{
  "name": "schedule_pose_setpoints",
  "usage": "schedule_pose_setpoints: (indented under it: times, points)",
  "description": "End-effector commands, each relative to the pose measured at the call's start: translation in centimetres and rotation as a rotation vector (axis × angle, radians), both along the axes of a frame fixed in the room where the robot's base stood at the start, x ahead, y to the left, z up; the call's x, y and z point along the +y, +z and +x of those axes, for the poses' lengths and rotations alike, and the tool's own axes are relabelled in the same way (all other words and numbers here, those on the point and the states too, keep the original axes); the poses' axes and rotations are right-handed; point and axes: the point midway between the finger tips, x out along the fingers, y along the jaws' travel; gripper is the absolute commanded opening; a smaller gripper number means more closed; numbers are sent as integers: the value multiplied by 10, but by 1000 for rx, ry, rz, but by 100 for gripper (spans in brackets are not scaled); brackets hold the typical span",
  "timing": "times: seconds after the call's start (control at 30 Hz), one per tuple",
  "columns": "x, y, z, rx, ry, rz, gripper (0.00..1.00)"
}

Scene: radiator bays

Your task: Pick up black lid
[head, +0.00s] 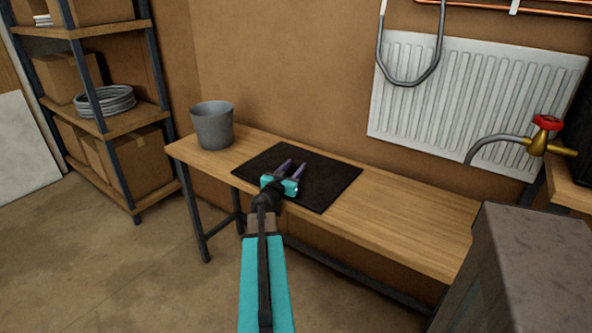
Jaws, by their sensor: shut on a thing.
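My gripper (294,167) is over the black mat (335,180) on the wooden bench.
A grey bucket (212,126) stands at the left end of the bench (410,213). The bench right of the mat is clear. A radiator (470,105), hose and red-handled tap (546,123) are at right. A grey block (530,265) is front right; shelving (100,120) stands left.

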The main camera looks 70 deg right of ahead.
Motion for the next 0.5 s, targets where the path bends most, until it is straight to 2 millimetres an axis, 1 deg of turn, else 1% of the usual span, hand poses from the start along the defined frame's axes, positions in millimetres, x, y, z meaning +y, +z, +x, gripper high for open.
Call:
schedule_pose_setpoints:
  times: [0.3, 0.5]
  points:
    - [5, 9, 1, -1, 0, -3, 0]
    - [4, 31, 1, -2, 0, -3, 0]
